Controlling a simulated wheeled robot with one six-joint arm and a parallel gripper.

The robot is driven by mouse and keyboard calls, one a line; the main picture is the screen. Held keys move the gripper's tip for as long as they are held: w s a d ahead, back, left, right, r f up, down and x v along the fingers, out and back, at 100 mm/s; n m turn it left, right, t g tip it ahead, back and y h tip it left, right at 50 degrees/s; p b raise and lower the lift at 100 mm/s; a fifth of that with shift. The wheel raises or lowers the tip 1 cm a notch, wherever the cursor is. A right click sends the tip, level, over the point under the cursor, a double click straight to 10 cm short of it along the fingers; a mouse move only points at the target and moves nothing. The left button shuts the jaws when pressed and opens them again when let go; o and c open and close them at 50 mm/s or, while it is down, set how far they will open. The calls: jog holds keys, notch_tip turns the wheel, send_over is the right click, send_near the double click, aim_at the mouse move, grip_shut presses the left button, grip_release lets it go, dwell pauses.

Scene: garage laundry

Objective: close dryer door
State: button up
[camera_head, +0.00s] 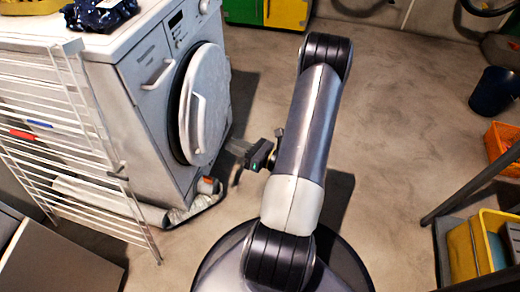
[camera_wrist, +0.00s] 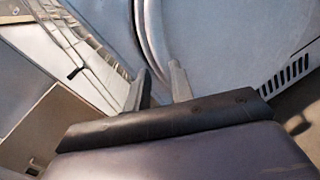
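The white dryer (camera_head: 150,85) stands at the left in the head view. Its round grey door (camera_head: 213,90) has a long curved handle (camera_head: 198,122). A dark gap shows along the door's left edge, so the door looks slightly ajar. My gripper (camera_head: 238,158) is just right of the door, low, and points towards it. In the wrist view the door (camera_wrist: 220,40) fills the upper right, and the curved handle (camera_wrist: 152,40) is just beyond my fingers. My gripper (camera_wrist: 160,88) shows its two fingers apart with nothing seen between them. Contact with the door cannot be told.
A white drying rack (camera_head: 70,130) stands against the dryer's left side. Dark blue cloth (camera_head: 100,14) lies on top. At the right are a dark bin (camera_head: 494,92), an orange crate (camera_head: 502,150) and a yellow container (camera_head: 465,252). The middle floor is clear.

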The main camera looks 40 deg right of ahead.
jog(key=d+v, duration=0.1)
jog(key=v, duration=0.6)
jog(key=shift+d, duration=0.3)
jog(key=shift+o, duration=0.4)
jog(key=shift+w, duration=0.15)
